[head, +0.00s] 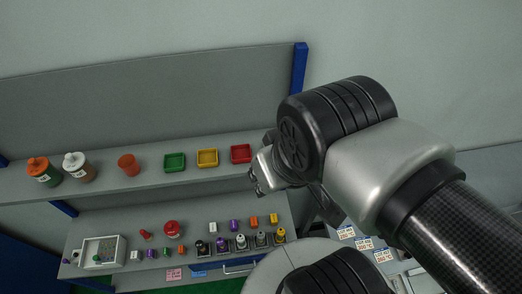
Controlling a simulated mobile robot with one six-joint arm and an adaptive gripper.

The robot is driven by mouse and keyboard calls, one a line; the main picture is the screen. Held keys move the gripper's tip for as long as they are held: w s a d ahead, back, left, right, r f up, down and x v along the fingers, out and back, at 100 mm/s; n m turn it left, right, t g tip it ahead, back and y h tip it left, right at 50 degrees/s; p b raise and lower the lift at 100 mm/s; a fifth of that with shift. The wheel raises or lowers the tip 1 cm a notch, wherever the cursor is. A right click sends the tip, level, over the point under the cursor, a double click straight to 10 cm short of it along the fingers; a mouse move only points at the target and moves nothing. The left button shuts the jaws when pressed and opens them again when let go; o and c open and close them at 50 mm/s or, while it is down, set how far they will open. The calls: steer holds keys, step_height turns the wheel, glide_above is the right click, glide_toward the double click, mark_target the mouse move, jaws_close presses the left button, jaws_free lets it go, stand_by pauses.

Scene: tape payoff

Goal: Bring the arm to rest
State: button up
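My arm (385,165) fills the right half of the head view. It has black joint caps, a silver link and a dark carbon-patterned tube at the lower right. My gripper (264,178) is at the arm's left end, seen mostly from behind and the side. It appears just in front of the shelf edge, near the red bin, though the gap is hard to judge. Its fingertips are small and partly hidden by the wrist, so I cannot tell whether they are open or shut. No held thing shows.
The grey shelf (100,187) bears two lidded jars, an orange container (128,165), and green (174,162), yellow (207,158) and red bins (241,154). Below, the bench (195,213) holds a white tray (113,250) and several small coloured items. A blue post (299,68) stands behind.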

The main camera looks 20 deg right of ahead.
step_height(320, 180, down, 24)
steer(key=b, duration=2.4)
steer(key=shift+f, duration=0.2)
